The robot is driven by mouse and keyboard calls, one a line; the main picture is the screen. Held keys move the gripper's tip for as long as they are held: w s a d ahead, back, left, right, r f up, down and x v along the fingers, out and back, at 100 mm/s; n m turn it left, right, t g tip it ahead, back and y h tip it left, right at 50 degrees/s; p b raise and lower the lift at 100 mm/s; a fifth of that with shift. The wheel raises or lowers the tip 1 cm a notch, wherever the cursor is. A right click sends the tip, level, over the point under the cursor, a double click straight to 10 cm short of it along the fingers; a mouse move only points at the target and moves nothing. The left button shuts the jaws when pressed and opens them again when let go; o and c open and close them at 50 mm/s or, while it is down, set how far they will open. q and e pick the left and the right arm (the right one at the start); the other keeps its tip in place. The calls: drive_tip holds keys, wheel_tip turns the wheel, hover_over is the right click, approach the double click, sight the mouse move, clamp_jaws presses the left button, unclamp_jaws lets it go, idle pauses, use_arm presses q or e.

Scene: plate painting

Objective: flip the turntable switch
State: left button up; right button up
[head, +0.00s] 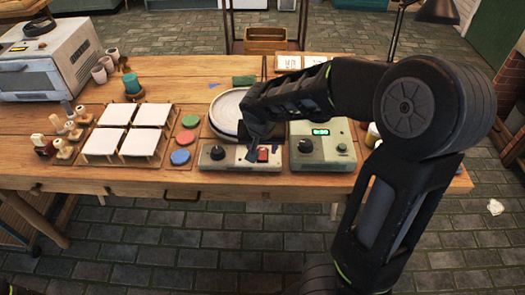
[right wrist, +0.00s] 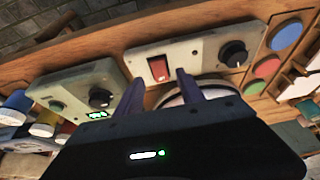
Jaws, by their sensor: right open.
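The turntable's control panel (head: 240,157) is a low grey box at the table's front edge, with a black knob at its left. Its red switch (head: 263,154) is on the right part; it also shows in the right wrist view (right wrist: 159,68). The pale round turntable (head: 227,112) stands behind the panel, partly hidden by my arm. My right gripper (head: 258,140) is over the panel close to the switch. In the right wrist view its two fingers (right wrist: 159,76) are apart and empty, one to each side of the switch; contact cannot be told. My left gripper is not in view.
A green-grey box (head: 321,146) with a lit display and knobs stands right of the panel. A kiln-like oven (head: 50,62) is at the far left.

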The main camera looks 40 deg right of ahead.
sight(262, 153)
drive_tip(key=x, duration=0.3)
drive_tip(key=shift+f, duration=0.1)
drive_tip(key=shift+c, duration=0.4)
clamp_jaws()
